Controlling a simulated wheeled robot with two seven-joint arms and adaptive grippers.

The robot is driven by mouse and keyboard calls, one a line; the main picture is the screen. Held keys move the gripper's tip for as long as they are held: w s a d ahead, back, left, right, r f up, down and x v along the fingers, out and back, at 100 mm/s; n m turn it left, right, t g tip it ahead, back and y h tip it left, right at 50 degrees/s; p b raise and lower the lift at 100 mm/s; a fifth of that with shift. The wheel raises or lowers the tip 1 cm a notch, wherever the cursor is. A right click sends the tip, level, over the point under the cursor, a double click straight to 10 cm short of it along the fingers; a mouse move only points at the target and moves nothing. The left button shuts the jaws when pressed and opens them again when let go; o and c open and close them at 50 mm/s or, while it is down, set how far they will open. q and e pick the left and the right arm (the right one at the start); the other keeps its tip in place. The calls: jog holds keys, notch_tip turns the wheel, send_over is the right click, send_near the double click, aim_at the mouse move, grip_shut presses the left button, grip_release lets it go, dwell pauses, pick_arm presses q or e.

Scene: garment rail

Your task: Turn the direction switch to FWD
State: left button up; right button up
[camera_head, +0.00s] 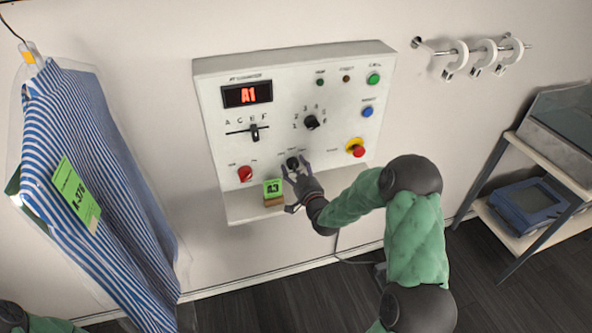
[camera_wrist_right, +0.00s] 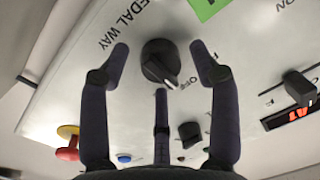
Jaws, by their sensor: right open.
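The white control panel (camera_head: 225,105) is on the wall. A black rotary switch (camera_head: 292,162) is at its lower middle; its labels there are too small to read. In the right wrist view the switch (camera_wrist_right: 160,60) sits between my gripper's fingertips, its pointer ridge towards the lower right, at a mark reading "OFF". "PEDAL WAY" is printed to its left; I see no FWD mark. My right gripper (camera_head: 294,168) is open around the switch, also seen in the wrist view (camera_wrist_right: 160,50); contact is unclear. My left gripper is out of view.
The panel also bears a display (camera_head: 247,94) reading A1, a slider (camera_head: 254,133), a numbered knob (camera_head: 311,122), a red knob (camera_head: 245,174) and a red-yellow stop button (camera_head: 356,149). A green tag (camera_head: 272,187) stands near my gripper. A striped shirt (camera_head: 95,170) hangs left.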

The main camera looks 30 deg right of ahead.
jog(key=c, duration=1.1)
jog(key=shift+c, duration=0.2)
jog(key=shift+f+m+b, duration=0.1)
jog(key=shift+m+b, duration=0.5)
jog(key=shift+b, duration=0.3)
jog(key=m+b, duration=0.3)
jog(key=shift+f+b, duration=0.1)
jog(key=shift+b, duration=0.2)
jog(key=shift+m+t+b, duration=0.3)
jog(key=shift+m+b, duration=1.45)
jog(key=shift+m, duration=0.25)
jog(key=shift+a, duration=0.1)
